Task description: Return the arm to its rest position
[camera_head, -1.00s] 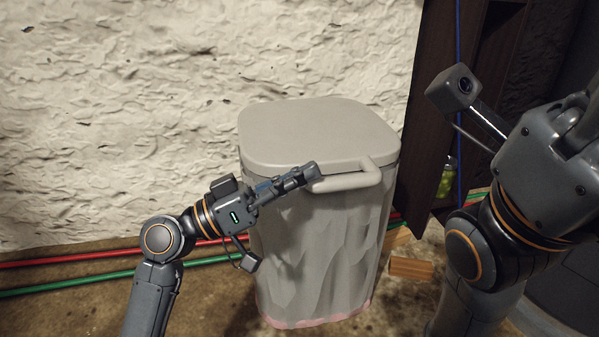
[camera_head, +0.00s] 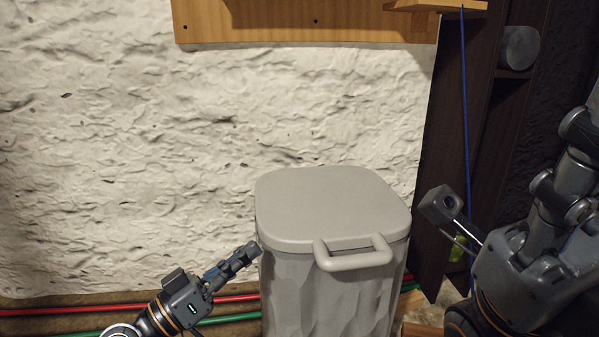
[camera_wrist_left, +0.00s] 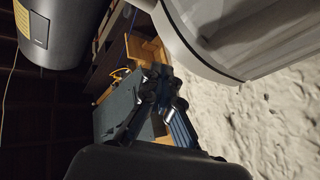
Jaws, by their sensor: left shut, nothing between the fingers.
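My left gripper (camera_head: 243,257) is shut and empty. In the head view it comes in from the lower left, with its tip just left of the grey bin (camera_head: 335,212). I cannot tell whether the tip touches the bin's side. In the left wrist view the fingers (camera_wrist_left: 166,84) are together with nothing between them, and the bin (camera_wrist_left: 215,40) shows above and to the right. The bin's lid is closed, with its handle (camera_head: 352,254) facing me. My right arm shows at the right edge of the head view, but its fingertips are not in view.
A rough white wall (camera_head: 130,140) stands behind the bin. Red (camera_head: 60,311) and green pipes run low along it. A dark shelf unit (camera_head: 455,150) stands right of the bin, with a blue cord in front. A wooden board (camera_head: 300,24) is on the wall above.

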